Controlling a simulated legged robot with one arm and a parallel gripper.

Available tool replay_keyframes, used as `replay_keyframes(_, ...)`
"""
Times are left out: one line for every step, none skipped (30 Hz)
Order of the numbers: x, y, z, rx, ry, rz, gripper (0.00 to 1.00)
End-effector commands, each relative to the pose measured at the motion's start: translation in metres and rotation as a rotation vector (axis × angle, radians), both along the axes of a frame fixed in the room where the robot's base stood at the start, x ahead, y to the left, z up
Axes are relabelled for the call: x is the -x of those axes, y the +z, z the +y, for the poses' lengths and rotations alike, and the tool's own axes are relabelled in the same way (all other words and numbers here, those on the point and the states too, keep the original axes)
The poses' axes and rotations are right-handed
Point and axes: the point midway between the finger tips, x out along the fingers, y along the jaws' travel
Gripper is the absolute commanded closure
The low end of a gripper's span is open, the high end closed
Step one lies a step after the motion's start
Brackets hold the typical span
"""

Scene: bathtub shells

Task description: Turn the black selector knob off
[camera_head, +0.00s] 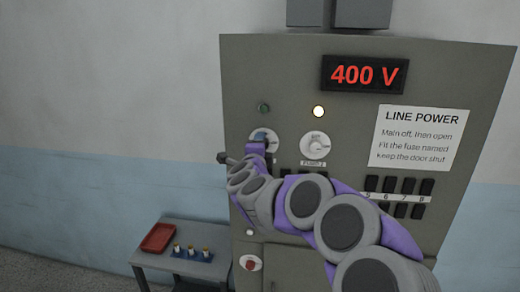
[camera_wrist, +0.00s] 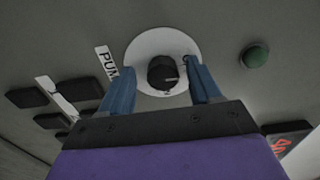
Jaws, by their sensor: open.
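The black selector knob (camera_wrist: 162,72) sits on a round white plate (camera_wrist: 150,48) on the grey panel in the wrist view. Its pointer mark faces right in that view. My gripper (camera_wrist: 160,77) is open, with one blue finger on each side of the knob. A gap shows between the knob and each finger; contact deeper in cannot be told. In the head view my gripper (camera_head: 262,136) is in front of the left white plate (camera_head: 254,145) and hides the knob. A label starting "PUM" (camera_wrist: 106,63) is partly hidden by a finger.
A pale knob (camera_head: 316,146) is right of my gripper, under a lit lamp (camera_head: 319,112). A dark green lamp (camera_head: 264,108) is above my gripper. The display (camera_head: 364,74) reads 400 V. Black switches (camera_head: 400,185) and a red knob (camera_head: 251,263) are lower. A red tray (camera_head: 158,238) sits lower left.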

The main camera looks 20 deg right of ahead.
Motion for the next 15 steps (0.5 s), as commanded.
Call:
replay_keyframes(0.001, 0.000, 0.001, 0.000, 0.000, 0.000, 0.37)
replay_keyframes(0.002, 0.000, 0.001, 0.000, 0.000, 0.000, 0.37)
replay_keyframes(0.004, 0.000, 0.002, 0.000, 0.000, -0.001, 0.37)
replay_keyframes(0.005, 0.000, 0.004, 0.000, 0.000, -0.001, 0.37)
replay_keyframes(0.008, 0.001, 0.005, 0.000, -0.001, -0.002, 0.37)
replay_keyframes(0.012, 0.001, 0.008, 0.000, -0.001, -0.002, 0.37)
replay_keyframes(0.015, 0.001, 0.010, 0.000, -0.001, -0.002, 0.37)
replay_keyframes(0.019, 0.001, 0.013, -0.001, 0.000, -0.003, 0.37)
replay_keyframes(0.025, 0.001, 0.018, -0.001, 0.003, -0.002, 0.37)
replay_keyframes(0.029, 0.001, 0.021, -0.001, 0.004, -0.002, 0.37)
replay_keyframes(0.033, 0.001, 0.024, -0.002, 0.004, -0.002, 0.37)
replay_keyframes(0.039, 0.001, 0.027, -0.001, 0.002, -0.003, 0.37)
replay_keyframes(0.043, 0.001, 0.030, -0.001, 0.002, -0.003, 0.37)
replay_keyframes(0.048, 0.000, 0.034, 0.000, 0.003, -0.002, 0.37)
replay_keyframes(0.054, 0.000, 0.038, 0.000, 0.005, -0.002, 0.37)
